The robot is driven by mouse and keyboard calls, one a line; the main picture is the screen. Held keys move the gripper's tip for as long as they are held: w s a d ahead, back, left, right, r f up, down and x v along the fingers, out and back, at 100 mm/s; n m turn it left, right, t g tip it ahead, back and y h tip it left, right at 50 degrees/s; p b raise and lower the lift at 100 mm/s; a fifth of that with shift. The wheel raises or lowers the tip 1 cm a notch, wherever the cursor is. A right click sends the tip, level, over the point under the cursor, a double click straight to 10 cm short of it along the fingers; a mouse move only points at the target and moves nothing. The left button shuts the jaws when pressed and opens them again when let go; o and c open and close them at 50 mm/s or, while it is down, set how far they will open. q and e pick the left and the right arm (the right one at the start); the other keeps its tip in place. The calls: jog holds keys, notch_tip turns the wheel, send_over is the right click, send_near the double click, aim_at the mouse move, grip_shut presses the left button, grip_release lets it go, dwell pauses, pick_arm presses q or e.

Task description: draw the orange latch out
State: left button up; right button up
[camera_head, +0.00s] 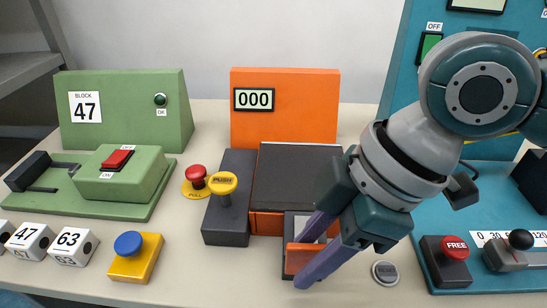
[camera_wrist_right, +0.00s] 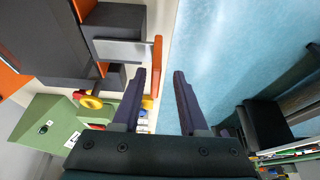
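The orange latch (camera_head: 299,258) is an upright orange plate at the front of the dark block below the orange panel. In the right wrist view the latch (camera_wrist_right: 157,62) joins a grey metal slide (camera_wrist_right: 120,53) running into the dark housing. My right gripper (camera_head: 304,262) reaches down to it from the right, fingers apart. In the wrist view the right gripper (camera_wrist_right: 159,73) has its fingertips on either side of the plate's near end, with gaps visible. One finger hides part of the latch and slide in the head view. My left gripper is not in view.
A round grey button (camera_head: 385,272) lies to the right. The teal panel (camera_head: 490,280) with a red FREE button is farther right.

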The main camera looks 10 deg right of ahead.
jog(key=p+v, duration=0.1)
jog(key=v, duration=0.9)
